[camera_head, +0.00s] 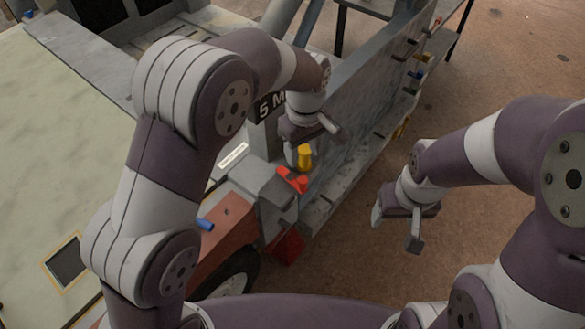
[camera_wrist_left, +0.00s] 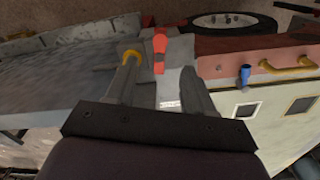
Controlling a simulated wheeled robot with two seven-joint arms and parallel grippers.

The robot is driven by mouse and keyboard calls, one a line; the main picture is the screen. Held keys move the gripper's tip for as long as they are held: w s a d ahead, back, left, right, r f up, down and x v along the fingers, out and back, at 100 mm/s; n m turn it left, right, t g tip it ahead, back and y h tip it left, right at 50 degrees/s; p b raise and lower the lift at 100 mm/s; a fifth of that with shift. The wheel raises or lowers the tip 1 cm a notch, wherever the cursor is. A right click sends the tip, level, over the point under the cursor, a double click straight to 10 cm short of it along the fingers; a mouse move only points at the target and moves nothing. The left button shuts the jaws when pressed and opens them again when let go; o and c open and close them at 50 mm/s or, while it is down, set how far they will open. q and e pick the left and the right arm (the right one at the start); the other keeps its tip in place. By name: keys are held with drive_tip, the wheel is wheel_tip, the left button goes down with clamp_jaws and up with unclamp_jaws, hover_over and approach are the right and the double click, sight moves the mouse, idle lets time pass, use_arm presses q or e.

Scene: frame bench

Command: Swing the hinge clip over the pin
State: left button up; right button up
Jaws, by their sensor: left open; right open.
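A red part (camera_head: 292,180), which looks like the hinge clip, sits on the grey block at the corner of the bench frame. It also shows in the left wrist view (camera_wrist_left: 159,44), beyond the fingers and roughly between their lines. A yellow part (camera_head: 304,157) stands just behind it; in the left wrist view the yellow part (camera_wrist_left: 131,56) is at the left finger's tip. I cannot tell which part is the pin. My left gripper (camera_head: 312,131) is open and empty above the yellow part; its fingers (camera_wrist_left: 160,88) are spread. My right gripper (camera_head: 397,226) is open and empty, away from the frame.
A grey upright panel (camera_head: 365,95) runs back from the corner, with several small coloured fittings at its far end. Brown floor (camera_head: 500,60) is clear at right.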

sight(303, 179)
use_arm(q)
wheel_tip(303, 179, down, 11)
drive_tip(key=p, duration=0.3)
drive_tip(key=shift+w+p, duration=0.15)
drive_tip(key=shift+p, duration=0.2)
drive_tip(key=shift+s+f, duration=0.25)
drive_tip(key=shift+f, duration=0.05)
drive_tip(key=shift+s+d+f, duration=0.1)
drive_tip(key=shift+s, duration=0.2)
drive_tip(key=shift+w+f, duration=0.1)
drive_tip(key=shift+w, duration=0.15)
drive_tip(key=shift+c, duration=1.2)
drive_tip(key=shift+w, duration=0.1)
drive_tip(key=c, duration=0.6)
clamp_jaws()
use_arm(e)
wheel_tip(303, 179, up, 4)
drive_tip(key=shift+r, duration=0.1)
